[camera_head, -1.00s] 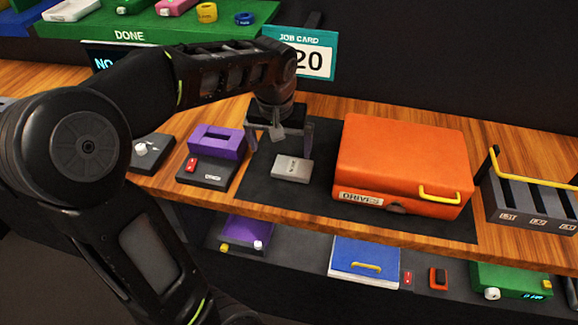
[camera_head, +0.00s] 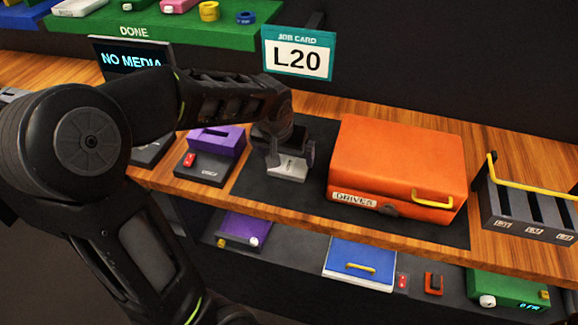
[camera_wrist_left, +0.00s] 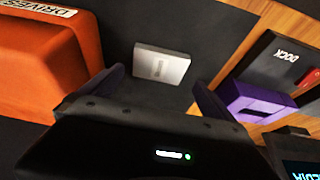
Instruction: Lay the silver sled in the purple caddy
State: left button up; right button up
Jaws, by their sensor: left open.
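The silver sled (camera_head: 287,172) is a small flat light-grey block with a label, lying on the dark mat just left of the orange case. In the left wrist view the sled (camera_wrist_left: 161,63) lies beyond the fingertips, roughly between them. The purple caddy (camera_head: 216,141) is a slotted purple block on the dark dock unit, left of the sled; it also shows in the wrist view (camera_wrist_left: 262,101) at the right. My left gripper (camera_head: 289,157) is open and empty, low over the sled, and covers its back part. My right gripper is out of view.
The orange DRIVES case (camera_head: 395,160) stands close to the right of the sled. The dock (camera_head: 202,168) has a red switch. A slotted rack (camera_head: 525,208) with a yellow handle is at far right. The NO MEDIA screen (camera_head: 133,60) and L20 job card (camera_head: 298,55) stand behind.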

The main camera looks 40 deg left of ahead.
aim_at(289, 166)
pick_arm(q)
jog(key=shift+p+x, duration=0.6)
jog(key=shift+x, duration=2.05)
jog(key=shift+s+d, duration=0.1)
jog(key=c, duration=1.4)
notch_tip(289, 166, up, 10)
jog(key=shift+r+b, duration=0.1)
jog(key=shift+b, duration=0.4)
jog(key=shift+c, duration=0.2)
